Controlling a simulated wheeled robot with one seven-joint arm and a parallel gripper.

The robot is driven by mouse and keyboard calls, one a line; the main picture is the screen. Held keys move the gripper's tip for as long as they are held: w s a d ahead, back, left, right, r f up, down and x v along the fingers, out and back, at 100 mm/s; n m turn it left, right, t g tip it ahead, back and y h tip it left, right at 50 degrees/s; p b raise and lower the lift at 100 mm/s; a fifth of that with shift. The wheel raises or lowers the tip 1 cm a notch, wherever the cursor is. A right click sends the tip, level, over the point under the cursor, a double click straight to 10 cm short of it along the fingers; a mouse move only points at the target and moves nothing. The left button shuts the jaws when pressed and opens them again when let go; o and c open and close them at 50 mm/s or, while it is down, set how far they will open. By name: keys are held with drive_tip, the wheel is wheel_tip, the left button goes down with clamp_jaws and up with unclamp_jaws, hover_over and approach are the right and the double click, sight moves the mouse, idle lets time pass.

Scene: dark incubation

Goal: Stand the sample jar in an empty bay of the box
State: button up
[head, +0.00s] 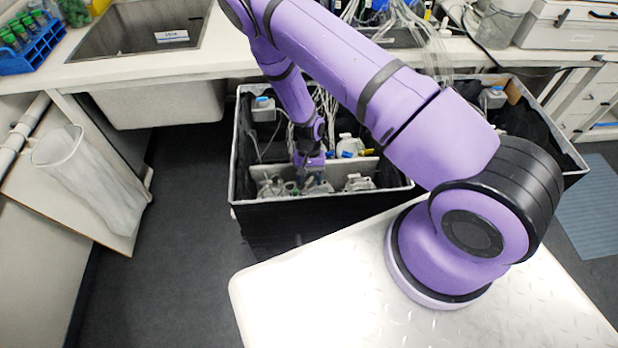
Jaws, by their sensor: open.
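The black box (310,214) with a pale rim stands on the floor below the bench, in the middle of the head view. A light divider (345,170) splits its inside into bays. Several clear jars (358,183) stand in the front bays; one jar with a blue cap (263,108) is at the back left and a whitish one (348,146) is behind the divider. I cannot tell which is the sample jar. My gripper (303,180) points down inside the box among the front jars. It is open; its fingertips are small and partly hidden.
A bench with a sink (140,35) runs along the back. A green-capped tube rack (32,45) is at the upper left. Tubes and cables (425,35) hang into the box. Dark floor (175,240) left of the box is free.

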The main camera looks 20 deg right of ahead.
drive_tip(key=shift+c, duration=0.2)
clamp_jaws()
idle(1.1)
drive_tip(key=shift+o, duration=0.2)
unclamp_jaws()
drive_tip(key=shift+r, duration=0.1)
drive_tip(key=v, duration=1)
drive_tip(key=shift+w+r, duration=0.2)
drive_tip(key=shift+r, duration=0.05)
drive_tip(key=shift+d, duration=0.15)
